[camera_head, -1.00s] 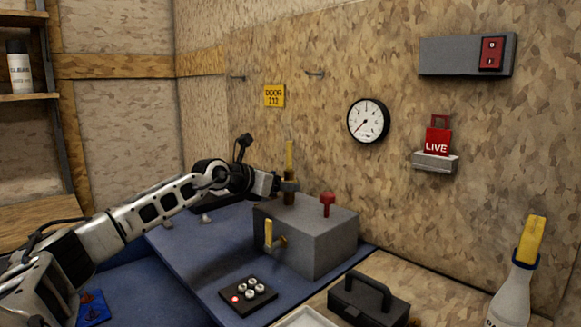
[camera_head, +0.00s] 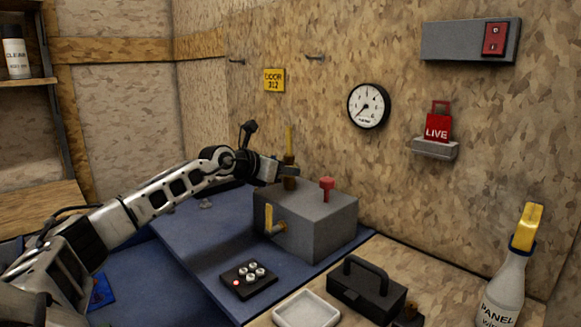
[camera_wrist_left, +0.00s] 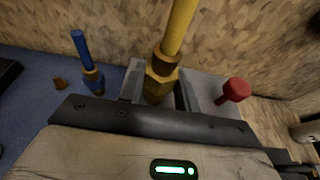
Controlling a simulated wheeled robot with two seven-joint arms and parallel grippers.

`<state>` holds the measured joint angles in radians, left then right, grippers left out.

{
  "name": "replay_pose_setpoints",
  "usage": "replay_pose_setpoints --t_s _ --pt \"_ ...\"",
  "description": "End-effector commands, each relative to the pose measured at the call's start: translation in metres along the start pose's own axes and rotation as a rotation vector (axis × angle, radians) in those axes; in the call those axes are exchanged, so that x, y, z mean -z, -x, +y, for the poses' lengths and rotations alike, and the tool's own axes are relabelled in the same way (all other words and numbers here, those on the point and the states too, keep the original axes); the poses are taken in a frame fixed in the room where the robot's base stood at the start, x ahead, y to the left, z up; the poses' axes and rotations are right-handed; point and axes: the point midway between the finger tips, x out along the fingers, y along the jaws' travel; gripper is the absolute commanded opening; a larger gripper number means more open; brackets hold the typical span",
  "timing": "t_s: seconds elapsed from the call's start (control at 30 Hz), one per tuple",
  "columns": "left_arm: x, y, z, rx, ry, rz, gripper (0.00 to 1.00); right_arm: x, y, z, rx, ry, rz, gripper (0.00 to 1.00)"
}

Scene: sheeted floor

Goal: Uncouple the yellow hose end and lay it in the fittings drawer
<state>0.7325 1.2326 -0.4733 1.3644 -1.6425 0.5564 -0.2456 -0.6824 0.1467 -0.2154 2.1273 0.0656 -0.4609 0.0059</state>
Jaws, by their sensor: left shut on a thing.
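The yellow hose end (camera_head: 289,138) stands upright above the grey block (camera_head: 322,228) on the blue bench. My left gripper (camera_head: 288,173) is shut on its brass fitting, just above the block's top. In the left wrist view the yellow hose (camera_wrist_left: 180,28) rises from the brass hex fitting (camera_wrist_left: 161,77) between my fingers. I cannot tell whether the fitting is still joined to the block. No open drawer can be made out in these frames. My right gripper is not in view.
A red knob (camera_head: 327,186) sits on the block beside the hose; a yellow lever (camera_head: 269,219) is on its front. A blue hose (camera_wrist_left: 81,47) stands left in the wrist view.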

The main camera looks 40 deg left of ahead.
Motion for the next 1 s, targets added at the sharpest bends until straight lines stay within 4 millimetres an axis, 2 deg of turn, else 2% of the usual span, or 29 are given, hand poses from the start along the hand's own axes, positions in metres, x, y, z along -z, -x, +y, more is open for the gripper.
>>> replay_pose_setpoints --t_s 1.0 --pt "-0.03 0.01 0.0 0.0 0.0 -0.002 0.0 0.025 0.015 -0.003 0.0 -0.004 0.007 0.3"
